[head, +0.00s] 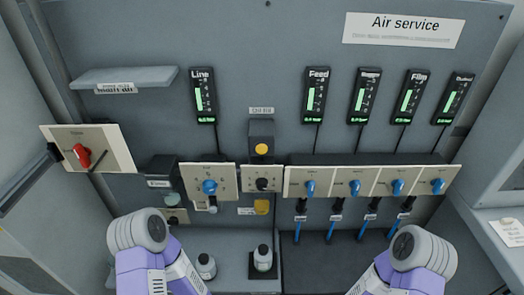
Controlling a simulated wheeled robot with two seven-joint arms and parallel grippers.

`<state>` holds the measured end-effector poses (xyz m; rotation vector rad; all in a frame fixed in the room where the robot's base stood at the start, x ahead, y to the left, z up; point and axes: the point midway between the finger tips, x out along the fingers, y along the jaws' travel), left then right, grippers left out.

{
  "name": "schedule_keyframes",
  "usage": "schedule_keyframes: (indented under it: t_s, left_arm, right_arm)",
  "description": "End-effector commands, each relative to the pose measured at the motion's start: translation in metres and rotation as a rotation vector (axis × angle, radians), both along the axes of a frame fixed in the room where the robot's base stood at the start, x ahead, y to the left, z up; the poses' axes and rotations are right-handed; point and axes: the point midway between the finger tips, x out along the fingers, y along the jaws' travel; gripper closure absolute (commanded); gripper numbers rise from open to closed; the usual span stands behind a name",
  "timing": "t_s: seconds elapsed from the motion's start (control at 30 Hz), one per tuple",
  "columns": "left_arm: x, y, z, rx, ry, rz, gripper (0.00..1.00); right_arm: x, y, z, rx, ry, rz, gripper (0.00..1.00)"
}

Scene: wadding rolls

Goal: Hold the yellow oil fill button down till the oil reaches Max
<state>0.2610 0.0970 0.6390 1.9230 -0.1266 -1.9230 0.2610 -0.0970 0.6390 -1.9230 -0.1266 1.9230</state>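A round yellow button (262,149) sits on a dark box in the middle of the panel, under a small label too small to read for certain. Nothing touches it. Below it is a plate with a black knob (263,184), and under that a small yellow part (262,207), possibly an oil bowl. I cannot make out an oil level or a Max mark. Purple and white links of my two arms show at the bottom left and bottom right, well below the button. Neither gripper's fingers can be seen.
Several gauges, including Line (204,95) and Feed (316,95), hang above blue-knobbed valves. A red-handled switch (82,155) is at left. A shelf (124,77) juts out upper left. Bottles stand below, one (263,258) on a dark pad. Space before the button is clear.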

Motion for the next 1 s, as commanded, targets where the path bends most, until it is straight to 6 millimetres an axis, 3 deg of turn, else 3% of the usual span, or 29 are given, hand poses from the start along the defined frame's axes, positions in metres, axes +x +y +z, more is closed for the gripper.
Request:
schedule_keyframes:
  t_s: [0.43, 1.0]
  left_arm:
    - [0.0, 0.0, 0.0, 0.0, 0.0, 0.0, 0.02]
    - [0.0, 0.0, 0.0, 0.0, 0.0, 0.0, 0.89]
  right_arm:
    - [0.0, 0.0, 0.0, 0.0, 0.0, 0.0, 0.02]
    - [0.0, 0.0, 0.0, 0.0, 0.0, 0.0, 0.02]
